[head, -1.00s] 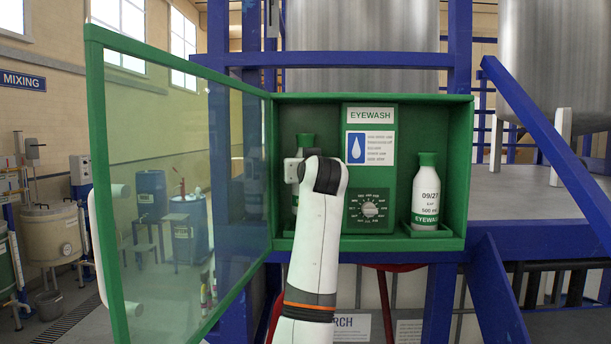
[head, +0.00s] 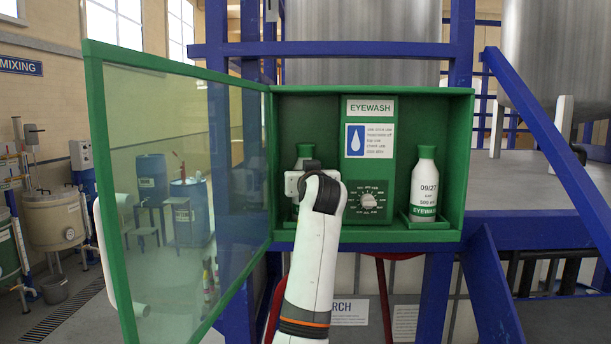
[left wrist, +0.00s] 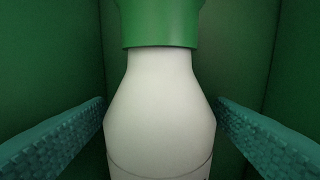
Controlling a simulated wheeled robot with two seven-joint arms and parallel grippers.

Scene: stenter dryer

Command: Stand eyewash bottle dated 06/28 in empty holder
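A white bottle with a green cap (head: 304,152) is upright in the left bay of the open green eyewash cabinet (head: 467,150), mostly hidden behind my left gripper (head: 308,184). In the left wrist view the white bottle (left wrist: 160,105) fills the middle, with the teal finger pads (left wrist: 50,137) against both its sides. My left gripper appears shut on it. Its date is not readable, and the holder below it is hidden by my arm, so I cannot tell whether its base rests there. My right gripper is not in view.
A second bottle (head: 425,195), marked 09/27, stands in the right holder (head: 421,242). A panel with a dial (head: 369,201) separates the bays. The glass door (head: 180,190) stands open to the left. A blue frame (head: 350,49) surrounds the cabinet.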

